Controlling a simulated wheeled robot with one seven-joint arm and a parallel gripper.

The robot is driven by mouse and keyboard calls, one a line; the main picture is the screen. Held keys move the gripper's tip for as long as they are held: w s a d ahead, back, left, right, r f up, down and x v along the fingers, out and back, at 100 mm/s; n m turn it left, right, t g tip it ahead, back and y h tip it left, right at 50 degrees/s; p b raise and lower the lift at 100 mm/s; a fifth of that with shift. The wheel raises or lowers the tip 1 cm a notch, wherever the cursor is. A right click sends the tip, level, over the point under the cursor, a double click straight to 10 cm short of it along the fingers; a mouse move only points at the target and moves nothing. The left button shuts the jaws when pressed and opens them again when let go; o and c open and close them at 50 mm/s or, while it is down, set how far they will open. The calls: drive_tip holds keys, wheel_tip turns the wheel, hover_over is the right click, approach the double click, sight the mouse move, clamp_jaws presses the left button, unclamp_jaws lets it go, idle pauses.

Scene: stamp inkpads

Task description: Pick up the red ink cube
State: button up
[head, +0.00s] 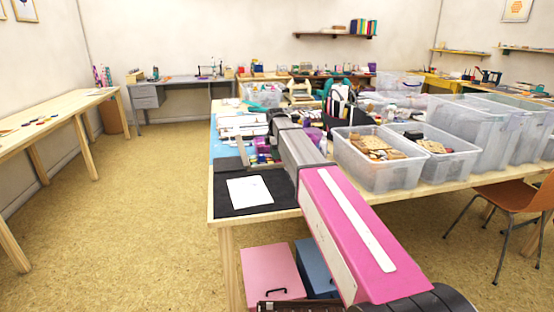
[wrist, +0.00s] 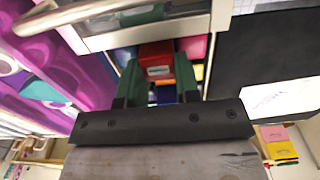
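In the wrist view, the red ink cube (wrist: 157,58), with a small pale label on its face, sits among other coloured cubes. My gripper (wrist: 158,66) has two green-padded fingers set apart, one on each side of the red cube. The fingertips reach to about the cube's sides; I cannot tell whether they touch it. In the head view, my pink and grey arm reaches over the table, and the cube and fingertips cannot be made out there.
A pink cube (wrist: 193,47) and a yellow cube (wrist: 198,72) lie close on the right. A metal handle (wrist: 105,14) crosses the top left of the wrist view. Clear bins (head: 378,178) stand right of my arm on the table. A white sheet (head: 249,190) lies on a black mat (head: 228,205).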

drive_tip(key=shift+c, duration=0.9)
wheel_tip(320, 180, up, 10)
